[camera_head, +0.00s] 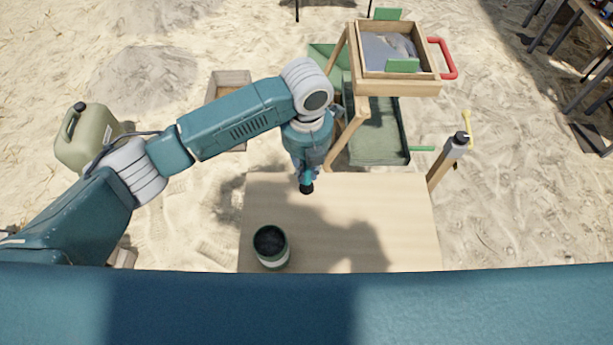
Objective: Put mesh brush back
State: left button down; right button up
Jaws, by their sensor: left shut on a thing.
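My left gripper (305,172) points down over the far edge of the wooden table. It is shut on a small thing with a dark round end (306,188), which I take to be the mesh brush. The gripper hides most of it, so its full shape cannot be told. A green and white cup (271,246) with dark contents stands upright at the table's near left, apart from the gripper. My right gripper is not in view.
The wooden table (405,225) is mostly clear. Beyond it are a wooden-framed sieve (437,90) with a red handle, on wooden legs, and a green tray (378,150) below. A post (446,163) stands at the right. A jerrycan (82,140) is at the left.

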aim_at(307, 178)
pick_arm(q)
notch_tip(307, 178, down, 4)
jog(key=shift+f+p, duration=0.1)
jog(key=shift+p, duration=0.2)
jog(key=shift+f, duration=0.35)
jog(key=shift+f, duration=0.1)
jog(key=c, duration=1.7)
grip_release()
jog(key=shift+r, duration=0.2)
jog(key=shift+w+r, duration=0.1)
jog(key=shift+r, duration=0.25)
notch_tip(307, 178, up, 11)
jog(key=shift+r+b, duration=0.1)
jog(key=shift+b, duration=0.75)
